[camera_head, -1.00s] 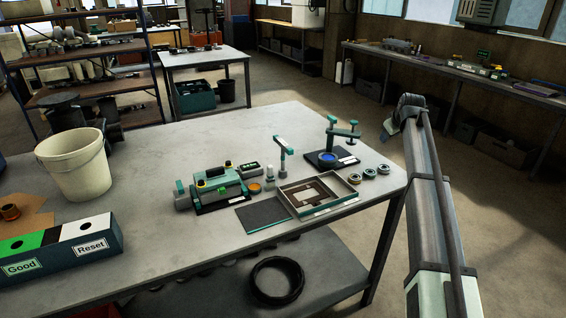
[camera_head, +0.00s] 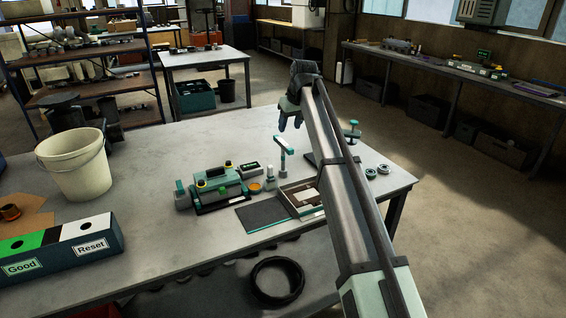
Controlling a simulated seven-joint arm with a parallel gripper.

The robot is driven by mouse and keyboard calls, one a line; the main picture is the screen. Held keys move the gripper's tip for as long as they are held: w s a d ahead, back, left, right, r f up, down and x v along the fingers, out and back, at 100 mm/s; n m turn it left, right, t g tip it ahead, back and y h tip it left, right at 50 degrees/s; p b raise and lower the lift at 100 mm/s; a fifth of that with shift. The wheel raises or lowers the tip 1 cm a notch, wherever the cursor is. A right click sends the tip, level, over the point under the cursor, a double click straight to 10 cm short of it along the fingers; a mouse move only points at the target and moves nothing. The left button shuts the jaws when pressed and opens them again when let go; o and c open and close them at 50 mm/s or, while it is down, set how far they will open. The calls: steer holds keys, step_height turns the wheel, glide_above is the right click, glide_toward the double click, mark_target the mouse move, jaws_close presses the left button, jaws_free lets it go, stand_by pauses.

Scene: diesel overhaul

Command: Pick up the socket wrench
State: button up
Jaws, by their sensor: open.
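An upright tool (camera_head: 284,148) with a grey shaft and a teal bar handle stands on the workbench; it looks like the socket wrench, though I cannot be sure. My gripper (camera_head: 290,122) is above and behind it in the picture, fingers pointing down, open and empty. It looks apart from the handle. My arm crosses the right part of the bench.
A green-and-black device (camera_head: 217,185) and a dark mat (camera_head: 263,215) lie left of the tray. Small round parts (camera_head: 371,173) are right of my arm. A cream bucket (camera_head: 75,165) and a Good/Reset box (camera_head: 60,250) stand left. The bench's rear middle is clear.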

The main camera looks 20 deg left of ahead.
mark_target(283, 143)
steer(key=x, duration=0.7)
steer(key=shift+w+f, duration=0.1)
steer(key=shift+f, duration=0.1)
steer(key=shift+a+x, duration=0.15)
steer(key=shift+x, duration=1.2)
steer(key=shift+a+x, duration=0.15)
steer(key=shift+x, duration=1.25)
jaws_close()
steer(key=shift+r, duration=0.1)
